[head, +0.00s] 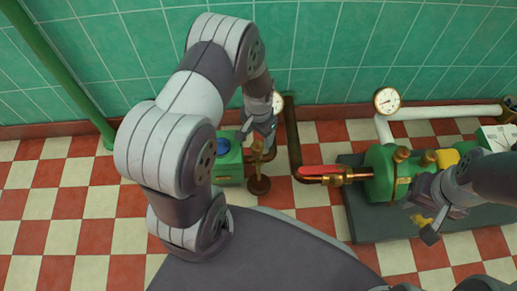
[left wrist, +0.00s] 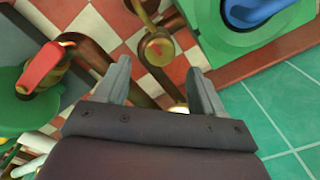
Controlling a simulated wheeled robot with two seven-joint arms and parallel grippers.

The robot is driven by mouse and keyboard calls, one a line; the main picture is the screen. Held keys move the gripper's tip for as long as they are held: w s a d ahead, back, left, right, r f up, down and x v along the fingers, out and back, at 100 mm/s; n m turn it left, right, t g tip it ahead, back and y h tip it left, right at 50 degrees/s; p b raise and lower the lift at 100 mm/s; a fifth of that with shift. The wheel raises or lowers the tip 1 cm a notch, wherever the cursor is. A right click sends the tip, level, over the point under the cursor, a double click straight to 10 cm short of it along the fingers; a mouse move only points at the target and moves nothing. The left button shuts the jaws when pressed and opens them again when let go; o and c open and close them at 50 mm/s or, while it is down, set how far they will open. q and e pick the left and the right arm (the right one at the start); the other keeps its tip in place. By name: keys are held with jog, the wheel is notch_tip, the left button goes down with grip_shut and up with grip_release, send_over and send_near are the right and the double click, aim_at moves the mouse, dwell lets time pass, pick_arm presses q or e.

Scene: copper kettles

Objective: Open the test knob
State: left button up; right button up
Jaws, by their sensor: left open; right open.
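I cannot tell for certain which part is the test knob. A brass round knob (head: 258,186) sits low on the pipework beside a green box (head: 229,172) with a blue knob (head: 222,147). A brass disc (left wrist: 157,48) shows just beyond the fingers in the left wrist view, with the blue knob (left wrist: 250,12) to its right. My left gripper (head: 266,137) is over the brass fittings next to the box. Its fingers (left wrist: 158,75) are apart with nothing held. My right gripper (head: 421,220) is open at the front of the green machine; its fingertips are partly hard to make out.
The green machine (head: 380,172) stands on a dark plinth (head: 360,222), with a red lever (head: 318,171) at its left and a gauge (head: 387,100) above. A brown pipe (head: 293,140) runs by the left gripper. A white pipe (head: 450,112) lies behind. The checkered floor (head: 60,210) at left is clear.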

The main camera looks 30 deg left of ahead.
aim_at(259, 144)
pick_arm(q)
notch_tip(259, 144, down, 5)
jog(key=shift+r+b, duration=0.1)
jog(key=shift+b, duration=1.1)
pick_arm(e)
notch_tip(259, 144, down, 4)
jog(key=shift+r, duration=0.15)
pick_arm(q)
jog(key=shift+c, duration=0.4)
